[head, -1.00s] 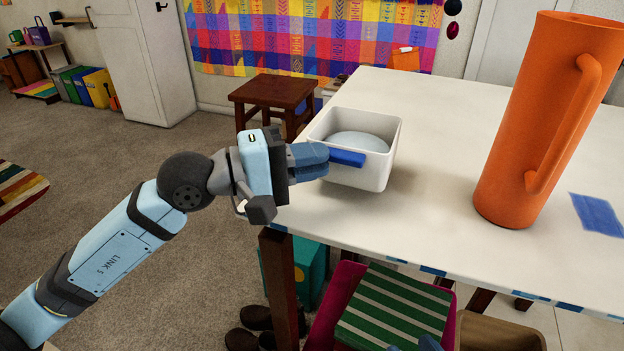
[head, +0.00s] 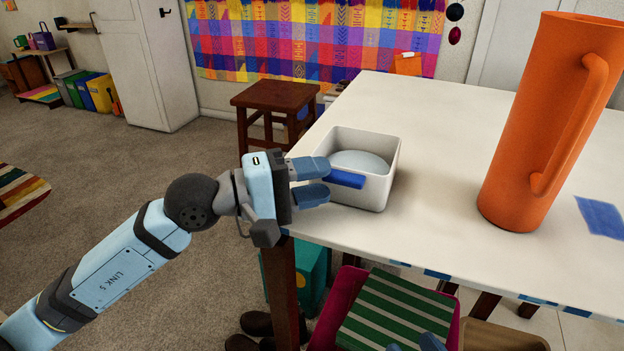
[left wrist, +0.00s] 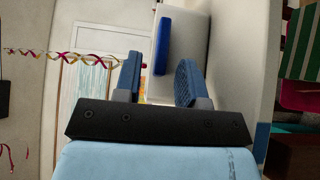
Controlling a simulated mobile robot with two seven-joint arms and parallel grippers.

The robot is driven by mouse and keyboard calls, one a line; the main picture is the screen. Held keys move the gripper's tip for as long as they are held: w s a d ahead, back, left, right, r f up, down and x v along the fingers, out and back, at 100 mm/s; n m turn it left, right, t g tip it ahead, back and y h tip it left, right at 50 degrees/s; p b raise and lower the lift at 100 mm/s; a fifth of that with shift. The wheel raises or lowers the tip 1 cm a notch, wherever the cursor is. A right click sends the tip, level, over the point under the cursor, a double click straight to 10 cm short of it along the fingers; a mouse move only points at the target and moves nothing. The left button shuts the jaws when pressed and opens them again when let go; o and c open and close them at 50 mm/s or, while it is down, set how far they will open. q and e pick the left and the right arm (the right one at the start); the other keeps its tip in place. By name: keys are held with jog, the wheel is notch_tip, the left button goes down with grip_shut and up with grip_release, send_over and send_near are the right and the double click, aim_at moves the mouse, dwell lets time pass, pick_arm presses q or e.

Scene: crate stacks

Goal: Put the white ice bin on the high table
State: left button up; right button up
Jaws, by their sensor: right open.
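The white ice bin (head: 370,192) stands upright on the near left corner of the high white table (head: 440,215). A pale rounded mass lies inside it, and a blue handle (head: 345,179) is on its side facing my left gripper. My left gripper (head: 325,181) is open at the table edge, its two fingers apart just short of the handle. In the left wrist view the bin's wall (left wrist: 187,85) and blue handle (left wrist: 162,46) are beyond the spread fingers. My right gripper (head: 412,345) shows only its fingertips at the bottom edge, open.
A tall orange pitcher (head: 530,130) stands on the table to the right, with a blue patch (head: 601,216) beside it. A dark wooden stool (head: 275,97) is behind the table. Below are a magenta crate (head: 335,305) and green striped cloth (head: 395,315). The tabletop between bin and pitcher is clear.

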pick_arm(q)
jog(key=shift+r, duration=0.1)
jog(key=shift+a, duration=0.15)
jog(key=v, duration=0.6)
jog(key=shift+s+a, duration=0.1)
jog(key=shift+a, duration=0.25)
jog(key=b+v, duration=0.1)
jog(key=v, duration=0.3)
jog(key=s+f+m+t+y, duration=0.3)
jog(key=s+f+t+y, duration=0.1)
jog(key=f, duration=0.6)
jog(key=s+f+m+t+y, duration=0.4)
jog(key=s+f+t+y, duration=0.1)
jog(key=f, duration=0.5)
jog(key=shift+s+f+t, duration=0.15)
jog(key=shift+s+t, duration=0.05)
jog(key=shift+t, duration=0.5)
pick_arm(e)
jog(key=shift+w+a+r+t+y, duration=0.1)
jog(key=shift+a+r+t+y, duration=0.1)
jog(key=shift+r, duration=0.4)
jog(key=shift+w+a+r+t+y, duration=0.1)
jog(key=shift+a+r+t+y, duration=0.1)
jog(key=shift+r, duration=0.4)
